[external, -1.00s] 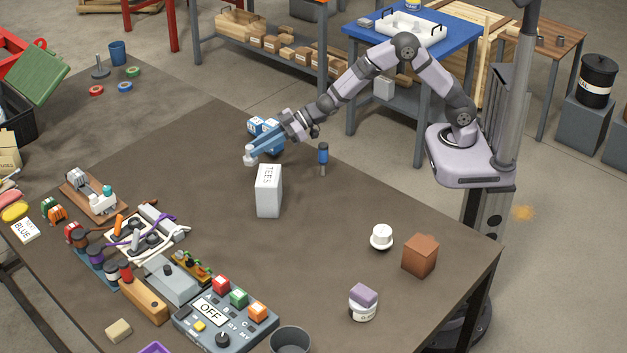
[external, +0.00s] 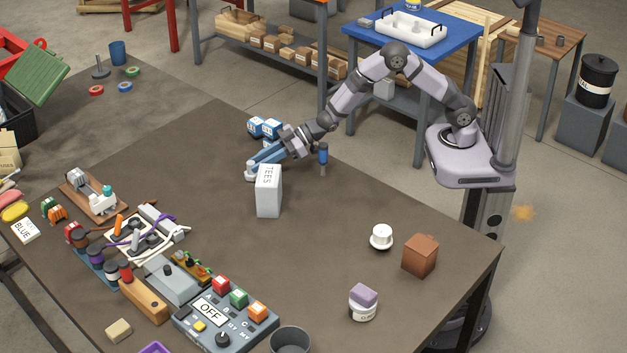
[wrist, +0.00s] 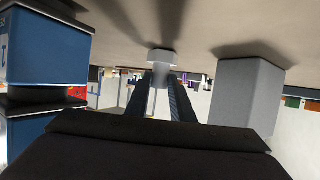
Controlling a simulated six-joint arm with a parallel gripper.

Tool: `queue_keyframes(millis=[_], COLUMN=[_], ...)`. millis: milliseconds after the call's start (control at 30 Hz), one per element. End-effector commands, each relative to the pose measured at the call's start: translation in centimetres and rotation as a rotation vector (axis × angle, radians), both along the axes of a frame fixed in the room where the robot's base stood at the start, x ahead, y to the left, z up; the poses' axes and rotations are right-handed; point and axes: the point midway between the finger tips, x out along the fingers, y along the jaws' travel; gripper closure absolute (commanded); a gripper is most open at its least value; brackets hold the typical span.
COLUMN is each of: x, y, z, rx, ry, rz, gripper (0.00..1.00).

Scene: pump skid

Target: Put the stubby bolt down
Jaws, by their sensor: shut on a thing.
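The stubby bolt (external: 250,174) is a short, pale grey piece at the end of my gripper (external: 257,168), at or very near the brown tabletop. In the wrist view, the table surface is along the top. There the bolt's wide round head (wrist: 162,57) is beyond the fingertips, close to that surface. My gripper (wrist: 163,95) is shut on the bolt, with its fingers on either side of the narrower part. I cannot tell whether the head touches the table.
A pale box marked TEES (external: 268,194) stands close by on the near side, and also shows in the wrist view (wrist: 245,95). Blue-and-white boxes (external: 263,127) stand behind. A blue-handled tool (external: 323,155) stands to the right.

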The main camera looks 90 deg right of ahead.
Motion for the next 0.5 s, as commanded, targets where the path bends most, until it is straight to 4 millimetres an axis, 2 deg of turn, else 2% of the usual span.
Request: queue_keyframes(millis=[200, 233, 267, 300, 500], x=[0.01, 0.00, -0.01, -0.01, -0.01], y=[0.00, 0.01, 0.01, 0.01, 0.01], z=[-0.44, -0.35, -0.32, -0.32, -0.31], rx=[0.000, 0.000, 0.000, 0.000, 0.000], ry=[-0.001, 0.000, 0.000, 0.000, 0.000], rz=[0.000, 0.000, 0.000, 0.000, 0.000], gripper=[1.00, 0.72, 0.65, 0.60, 0.60])
